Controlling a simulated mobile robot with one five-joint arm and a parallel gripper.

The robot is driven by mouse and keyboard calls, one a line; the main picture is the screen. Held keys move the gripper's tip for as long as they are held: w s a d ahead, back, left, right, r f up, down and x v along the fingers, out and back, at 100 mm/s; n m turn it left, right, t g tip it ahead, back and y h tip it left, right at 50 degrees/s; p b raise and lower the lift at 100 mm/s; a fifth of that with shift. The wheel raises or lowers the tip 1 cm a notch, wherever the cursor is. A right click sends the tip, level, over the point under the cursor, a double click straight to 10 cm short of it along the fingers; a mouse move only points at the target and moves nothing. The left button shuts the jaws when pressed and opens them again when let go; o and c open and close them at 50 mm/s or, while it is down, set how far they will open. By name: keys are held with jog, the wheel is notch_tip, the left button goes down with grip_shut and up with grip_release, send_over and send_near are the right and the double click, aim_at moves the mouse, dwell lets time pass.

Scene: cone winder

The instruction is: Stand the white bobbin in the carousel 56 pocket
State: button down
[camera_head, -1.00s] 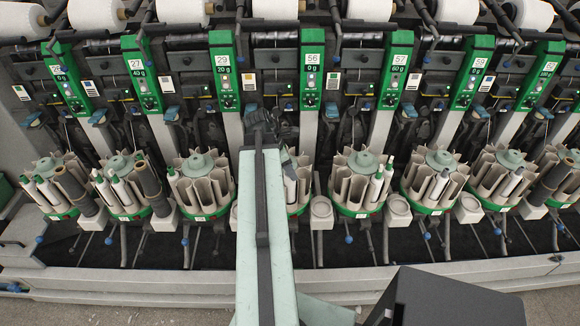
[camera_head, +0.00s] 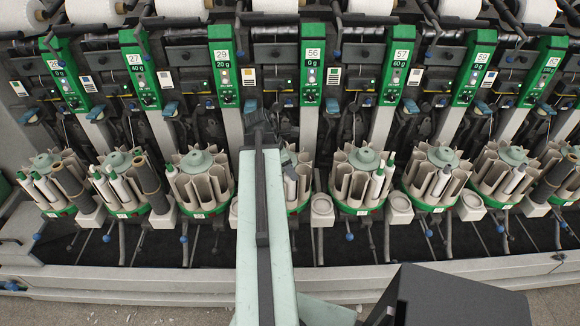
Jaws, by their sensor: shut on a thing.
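The carousel under the 56 panel (camera_head: 312,53) stands just right of my arm. Only the right part of this carousel (camera_head: 303,178) shows, with pale upright pocket walls and a green base. My arm covers the rest. My gripper (camera_head: 260,122) is at the far end of the arm, dark and seen from behind, over the left side of this carousel. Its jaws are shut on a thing. My arm hides the fingertips and the held white bobbin, so I cannot tell its tilt or whether it touches a pocket.
Neighbouring carousels stand close on both sides, under panel 29 (camera_head: 200,178) and panel 57 (camera_head: 361,178). The latter holds white bobbins with green tips (camera_head: 377,182). A round pale cup (camera_head: 321,209) stands right of carousel 56. A low grey ledge (camera_head: 440,276) runs along the front.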

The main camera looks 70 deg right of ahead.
jog(key=shift+f+b, duration=0.35)
jog(key=shift+f, duration=0.1)
jog(key=c, duration=0.7)
grip_release()
jog(key=p+v, duration=0.7)
jog(key=v, duration=0.1)
jog(key=shift+f, duration=0.1)
